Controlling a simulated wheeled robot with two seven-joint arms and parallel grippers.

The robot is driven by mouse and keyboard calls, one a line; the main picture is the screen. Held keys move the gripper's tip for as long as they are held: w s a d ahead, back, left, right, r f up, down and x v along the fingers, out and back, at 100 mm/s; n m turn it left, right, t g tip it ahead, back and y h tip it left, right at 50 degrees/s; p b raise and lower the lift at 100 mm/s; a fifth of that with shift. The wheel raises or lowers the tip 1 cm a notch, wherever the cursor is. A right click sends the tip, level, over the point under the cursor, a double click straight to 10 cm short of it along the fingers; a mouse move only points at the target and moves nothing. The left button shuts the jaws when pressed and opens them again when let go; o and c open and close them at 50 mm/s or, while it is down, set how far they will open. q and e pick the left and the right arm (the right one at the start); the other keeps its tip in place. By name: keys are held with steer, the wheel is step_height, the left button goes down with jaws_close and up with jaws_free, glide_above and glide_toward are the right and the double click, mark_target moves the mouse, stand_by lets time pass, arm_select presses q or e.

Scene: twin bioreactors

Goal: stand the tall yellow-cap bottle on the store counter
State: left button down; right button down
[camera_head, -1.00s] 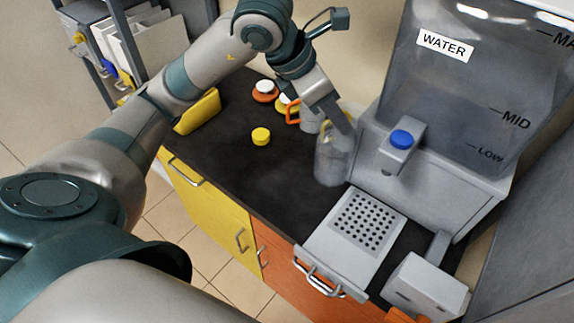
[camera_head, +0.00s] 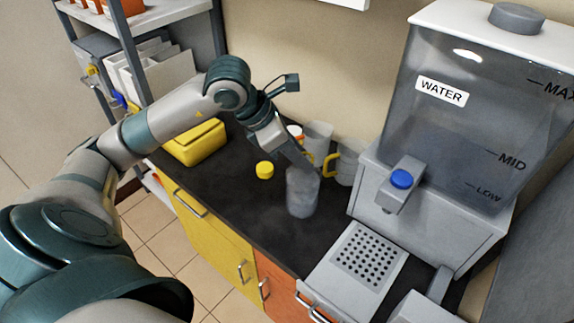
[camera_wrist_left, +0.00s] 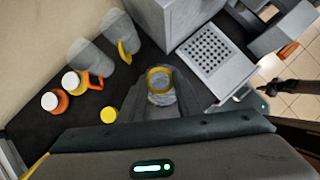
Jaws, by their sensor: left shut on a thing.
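My left gripper (camera_head: 308,166) is shut on a clear, greyish bottle (camera_head: 302,193) with a yellow ring at its neck. It also shows between the fingers in the left wrist view (camera_wrist_left: 161,98), its mouth open and without a cap. A yellow cap (camera_head: 265,170) lies on the dark counter (camera_head: 240,205), left of the bottle; the wrist view shows it too (camera_wrist_left: 108,115). The bottle looks upright over the counter; I cannot tell whether its base touches. A dark shape at the right edge of the wrist view may be my right gripper; its jaws are unclear.
Grey jugs, one with a yellow handle (camera_head: 330,163), stand behind the bottle. A water dispenser (camera_head: 440,200) with a perforated tray (camera_head: 370,255) is to the right. A yellow box (camera_head: 196,145) is at the left end. The front-left counter is clear.

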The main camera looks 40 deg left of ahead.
arm_select(q)
steer(key=shift+a+f+p, duration=0.25)
steer(key=shift+a+f, duration=0.2)
steer(key=shift+a, duration=0.4)
steer(key=shift+a+f+p, duration=0.2)
steer(key=shift+a+f, duration=0.2)
steer(key=shift+a, duration=0.45)
steer(key=shift+f, duration=0.15)
steer(key=shift+f+p, duration=0.6)
steer(key=shift+f, duration=0.35)
steer(key=shift+f+p, duration=0.35)
steer(key=shift+f, duration=0.6)
